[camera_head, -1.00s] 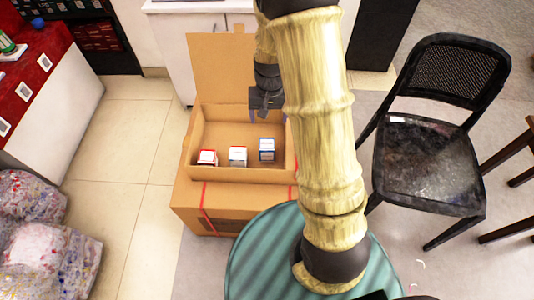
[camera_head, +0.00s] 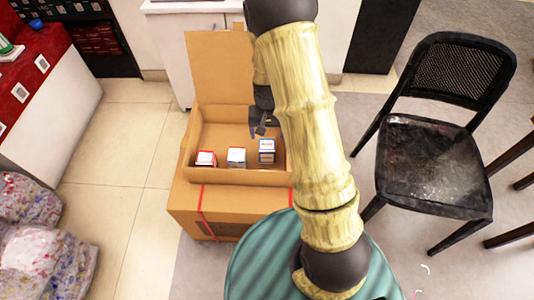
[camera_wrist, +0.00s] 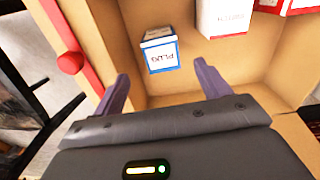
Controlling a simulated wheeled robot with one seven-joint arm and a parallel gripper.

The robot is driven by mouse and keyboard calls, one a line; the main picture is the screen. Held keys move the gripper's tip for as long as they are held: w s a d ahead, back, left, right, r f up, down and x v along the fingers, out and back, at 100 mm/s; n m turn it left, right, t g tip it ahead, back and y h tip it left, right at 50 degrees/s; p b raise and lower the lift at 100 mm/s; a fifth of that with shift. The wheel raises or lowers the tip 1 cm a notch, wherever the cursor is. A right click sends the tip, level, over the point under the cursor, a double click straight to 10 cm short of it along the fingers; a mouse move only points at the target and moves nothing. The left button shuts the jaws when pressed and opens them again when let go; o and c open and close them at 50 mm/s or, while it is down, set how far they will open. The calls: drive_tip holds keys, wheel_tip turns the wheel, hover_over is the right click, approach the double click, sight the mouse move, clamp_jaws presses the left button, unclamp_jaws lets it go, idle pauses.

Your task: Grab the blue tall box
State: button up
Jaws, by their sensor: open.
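The blue tall box (camera_head: 267,150) stands at the right end of a row of small boxes inside an open cardboard box. In the wrist view the blue box (camera_wrist: 160,50) has a white top with dark lettering and blue sides. My gripper (camera_head: 259,132) is just behind and above it in the head view. In the wrist view my gripper (camera_wrist: 160,85) is open, its two fingers pointing toward the blue box, with nothing between them. The box lies beyond the fingertips, roughly centred between them.
A white box (camera_head: 236,157) and a red-and-white box (camera_head: 205,158) stand to the left of the blue box. The cardboard box (camera_head: 190,178) has walls around them and a raised flap at the back. A black chair (camera_head: 430,165) stands to the right.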

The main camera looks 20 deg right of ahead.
sight(267, 145)
wheel_tip(267, 145, down, 5)
drive_tip(key=shift+w+b, duration=0.15)
drive_tip(key=shift+b, duration=0.5)
drive_tip(key=shift+a, duration=0.1)
drive_tip(key=shift+f+b, duration=1.3)
drive_tip(key=shift+f, duration=1.3)
drive_tip(key=shift+c, duration=0.3)
drive_tip(key=shift+r, duration=0.1)
drive_tip(key=c, duration=1)
